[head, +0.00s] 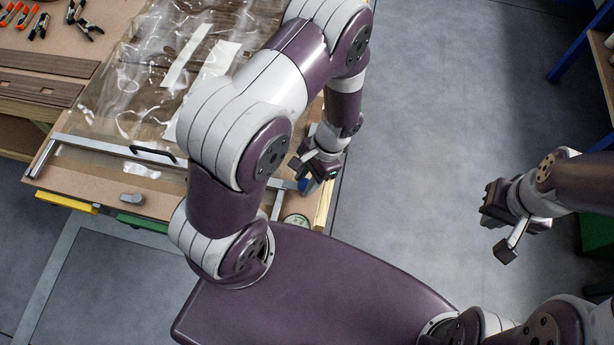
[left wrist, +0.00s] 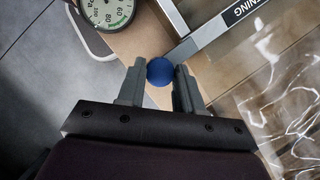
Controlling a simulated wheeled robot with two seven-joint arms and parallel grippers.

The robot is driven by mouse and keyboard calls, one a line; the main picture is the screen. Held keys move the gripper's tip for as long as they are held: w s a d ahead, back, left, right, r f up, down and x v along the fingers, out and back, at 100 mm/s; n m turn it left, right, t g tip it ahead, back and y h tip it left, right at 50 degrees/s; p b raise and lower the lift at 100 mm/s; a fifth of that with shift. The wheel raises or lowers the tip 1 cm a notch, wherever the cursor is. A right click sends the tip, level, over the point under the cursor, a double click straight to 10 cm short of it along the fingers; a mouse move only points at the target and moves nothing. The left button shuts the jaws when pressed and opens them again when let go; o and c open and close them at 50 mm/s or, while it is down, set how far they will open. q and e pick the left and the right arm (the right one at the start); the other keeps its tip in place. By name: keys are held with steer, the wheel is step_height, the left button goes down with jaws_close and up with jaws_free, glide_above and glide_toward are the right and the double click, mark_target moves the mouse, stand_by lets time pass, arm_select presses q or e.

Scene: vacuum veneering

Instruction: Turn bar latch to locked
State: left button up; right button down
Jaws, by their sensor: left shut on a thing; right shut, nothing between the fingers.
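The metal closing bar (head: 100,148) with a black handle (head: 152,154) lies across the near end of the clear vacuum bag. It also shows in the left wrist view (left wrist: 218,28), with a label partly readable. The latch's round blue knob (left wrist: 160,71) is at the bar's end. My left gripper (head: 308,183) is shut on this knob; the fingers stand on both sides of it in the left wrist view (left wrist: 159,82). My arm hides part of the bar in the head view. My right gripper (head: 489,211) is shut and empty, over the floor at right.
A round gauge (head: 296,220) sits at the table's near right corner, beside the latch. The clear bag (head: 120,90) covers pale strips and brown wood. Clamps (head: 85,28) and dark veneer boards (head: 45,75) lie at left. The floor at right is clear.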

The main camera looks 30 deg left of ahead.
arm_select(q)
steer(key=shift+w, duration=0.1)
steer(key=o, duration=1)
steer(key=b+v, duration=0.2)
steer(key=v, duration=1)
steer(key=shift+w+d+r, duration=0.1)
steer(key=shift+d+r, duration=0.05)
steer(key=shift+r, duration=0.2)
